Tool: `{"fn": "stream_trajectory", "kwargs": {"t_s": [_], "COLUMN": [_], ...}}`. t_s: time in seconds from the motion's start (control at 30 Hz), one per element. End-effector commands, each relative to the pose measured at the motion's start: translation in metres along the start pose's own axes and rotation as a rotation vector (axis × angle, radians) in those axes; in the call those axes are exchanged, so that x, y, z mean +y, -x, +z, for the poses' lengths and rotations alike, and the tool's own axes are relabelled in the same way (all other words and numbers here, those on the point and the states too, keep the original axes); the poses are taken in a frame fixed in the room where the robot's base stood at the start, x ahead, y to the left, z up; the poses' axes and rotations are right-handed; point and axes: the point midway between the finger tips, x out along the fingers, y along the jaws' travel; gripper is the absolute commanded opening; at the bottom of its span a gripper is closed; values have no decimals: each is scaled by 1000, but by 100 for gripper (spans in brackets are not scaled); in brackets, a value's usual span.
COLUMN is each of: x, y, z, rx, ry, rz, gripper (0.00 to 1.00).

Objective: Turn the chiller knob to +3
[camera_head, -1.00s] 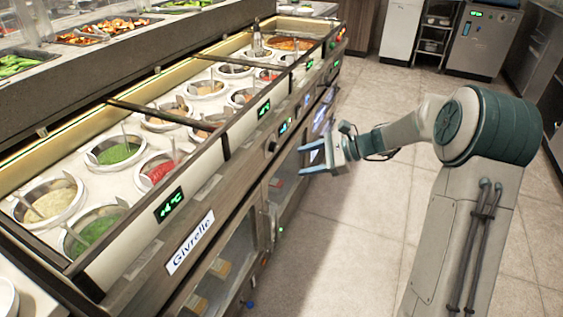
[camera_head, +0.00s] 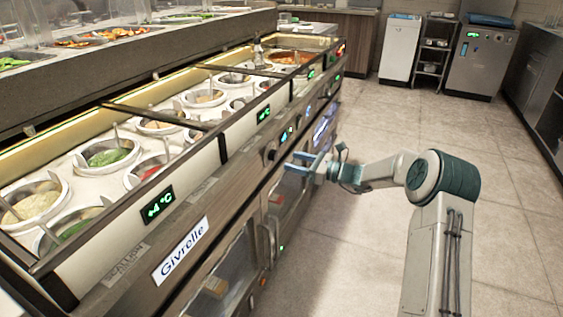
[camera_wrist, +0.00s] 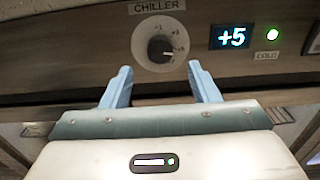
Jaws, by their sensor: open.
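The chiller knob (camera_wrist: 160,49) is a small dark knob on a round pale dial, under a "CHILLER" label (camera_wrist: 157,6) in the wrist view. A display (camera_wrist: 233,36) to its right reads +5. In the head view the knob (camera_head: 271,154) sits on the counter's front panel, left of a small lit display (camera_head: 285,135). My gripper (camera_wrist: 160,82) is open and empty, its two blue fingers pointing at the panel just below the dial, one to each side. It shows in the head view (camera_head: 294,163) in front of the panel, apart from the knob.
A green light (camera_wrist: 273,34) marked COLD is right of the display. A +4 °C display (camera_head: 158,205) and a "Givrelle" sign (camera_head: 180,249) are on the counter's front. Sauce wells (camera_head: 105,157) line its top. The tiled floor (camera_head: 340,255) is clear.

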Motion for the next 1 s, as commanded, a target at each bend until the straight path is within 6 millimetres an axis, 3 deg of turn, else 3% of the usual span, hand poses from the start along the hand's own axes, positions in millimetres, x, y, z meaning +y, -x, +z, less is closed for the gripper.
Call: {"fn": "stream_trajectory", "kwargs": {"t_s": [0.1, 0.3, 0.7, 0.87, 1.0], "x": [1, 0, 0, 0, 0], "y": [-25, -49, -57, -57, -55], "z": [-2, -1, 0, 0, 0], "rx": [0, 1, 1, 1, 1], "ry": [1, 2, 1, 1, 1], "rz": [3, 1, 1, 1, 1], "gripper": [55, 55, 55, 13, 10]}}
